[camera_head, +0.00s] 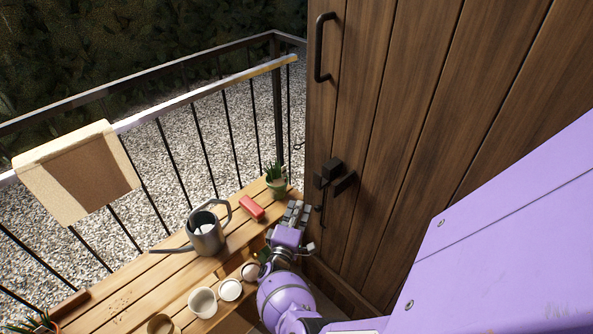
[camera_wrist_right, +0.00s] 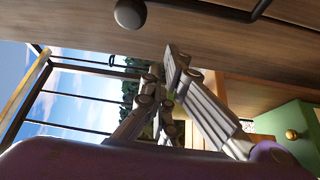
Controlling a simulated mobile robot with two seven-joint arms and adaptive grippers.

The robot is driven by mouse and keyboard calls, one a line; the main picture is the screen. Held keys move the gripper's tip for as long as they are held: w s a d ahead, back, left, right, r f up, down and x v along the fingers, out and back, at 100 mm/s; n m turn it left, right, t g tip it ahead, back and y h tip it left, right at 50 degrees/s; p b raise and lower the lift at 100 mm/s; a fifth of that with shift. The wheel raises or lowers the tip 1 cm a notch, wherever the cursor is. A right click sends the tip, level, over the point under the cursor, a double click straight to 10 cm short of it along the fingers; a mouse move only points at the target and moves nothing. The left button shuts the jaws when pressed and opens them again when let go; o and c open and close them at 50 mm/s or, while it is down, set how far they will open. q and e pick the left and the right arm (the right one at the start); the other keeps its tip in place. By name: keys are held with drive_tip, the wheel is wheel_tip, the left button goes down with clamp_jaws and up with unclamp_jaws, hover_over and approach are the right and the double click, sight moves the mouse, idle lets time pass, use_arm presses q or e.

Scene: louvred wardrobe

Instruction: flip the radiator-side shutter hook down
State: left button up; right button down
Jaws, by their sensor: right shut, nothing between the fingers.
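The wooden shutter (camera_head: 400,110) fills the right of the head view and is upright. A dark latch block (camera_head: 333,175) sits on its lower left part, with a thin dark bar (camera_head: 322,210) hanging below it. A small dark hook (camera_head: 298,146) shows at the shutter's left edge; I cannot tell which piece is the radiator-side hook. My right gripper (camera_head: 298,212) is shut and empty, just left of the hanging bar and low beside the shutter. In the wrist view its fingers (camera_wrist_right: 165,78) are below the wood panel (camera_wrist_right: 200,45); contact cannot be told. My left gripper is out of view.
A slatted bench (camera_head: 120,296) carries a watering can (camera_head: 207,236), a red block (camera_head: 251,207), a potted plant (camera_head: 276,182) and several small pots. A railing (camera_head: 195,130) stands behind. A long black handle (camera_head: 320,48) is higher on the shutter.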

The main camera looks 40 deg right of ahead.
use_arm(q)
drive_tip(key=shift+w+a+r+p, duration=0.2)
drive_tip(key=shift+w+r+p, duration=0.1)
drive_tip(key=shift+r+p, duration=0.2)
use_arm(e)
drive_tip(key=v, duration=1)
drive_tip(key=shift+w+r, duration=0.15)
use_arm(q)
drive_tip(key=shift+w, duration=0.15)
